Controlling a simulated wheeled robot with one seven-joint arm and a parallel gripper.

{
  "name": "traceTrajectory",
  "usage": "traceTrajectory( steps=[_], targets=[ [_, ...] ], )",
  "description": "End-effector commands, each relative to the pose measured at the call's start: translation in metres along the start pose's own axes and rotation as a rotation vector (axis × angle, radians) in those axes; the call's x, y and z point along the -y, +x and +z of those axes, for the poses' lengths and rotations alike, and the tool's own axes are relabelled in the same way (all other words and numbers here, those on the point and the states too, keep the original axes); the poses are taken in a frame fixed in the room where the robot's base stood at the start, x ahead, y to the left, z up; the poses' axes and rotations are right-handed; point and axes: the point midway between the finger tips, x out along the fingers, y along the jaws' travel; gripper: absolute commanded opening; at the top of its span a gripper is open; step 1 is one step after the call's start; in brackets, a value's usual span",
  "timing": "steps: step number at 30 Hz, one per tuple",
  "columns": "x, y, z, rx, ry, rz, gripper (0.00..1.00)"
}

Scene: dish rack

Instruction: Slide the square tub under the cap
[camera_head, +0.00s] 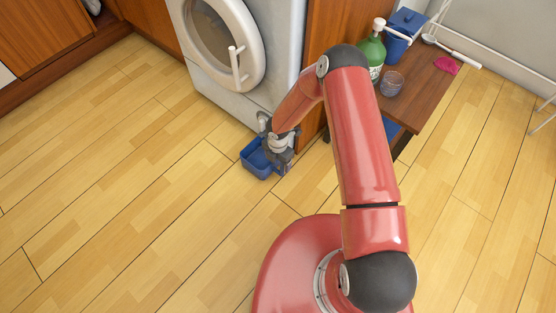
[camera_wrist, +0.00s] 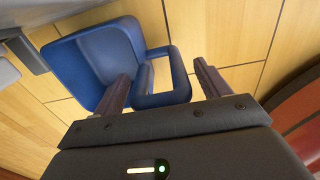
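The square blue tub (camera_head: 257,165) sits on the floor at the foot of the white washing machine. A small grey round part, seemingly the cap (camera_head: 263,119), is low on the machine's front, just behind the tub. My gripper (camera_head: 281,163) is low over the tub's right side and hides part of it. In the wrist view the tub (camera_wrist: 105,50) looks empty and has a blue loop-like handle (camera_wrist: 180,78) on its right. The open fingers (camera_wrist: 160,72) stand on either side of this handle. Whether they touch it I cannot tell.
A low wooden bench (camera_head: 418,92) at the right holds a green bottle (camera_head: 372,55), a glass (camera_head: 391,84) and a blue container (camera_head: 397,45). The floor left of the tub is clear.

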Motion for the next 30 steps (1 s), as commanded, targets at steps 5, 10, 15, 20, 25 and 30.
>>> traceTrajectory(
  steps=[5,10,15,20,25,30],
  targets=[
    [0.0,0.0,0.0,0.0,0.0,0.0,0.81],
    [0.0,-0.002,0.0,0.0,0.0,-0.001,0.81],
    [-0.001,-0.025,0.001,0.001,0.0,0.001,0.81],
    [0.0,-0.053,0.001,0.001,0.0,0.002,0.81],
    [0.0,-0.073,0.0,0.0,0.001,0.001,0.81],
    [0.0,-0.078,0.0,0.0,0.0,0.0,0.81]
  ],
)
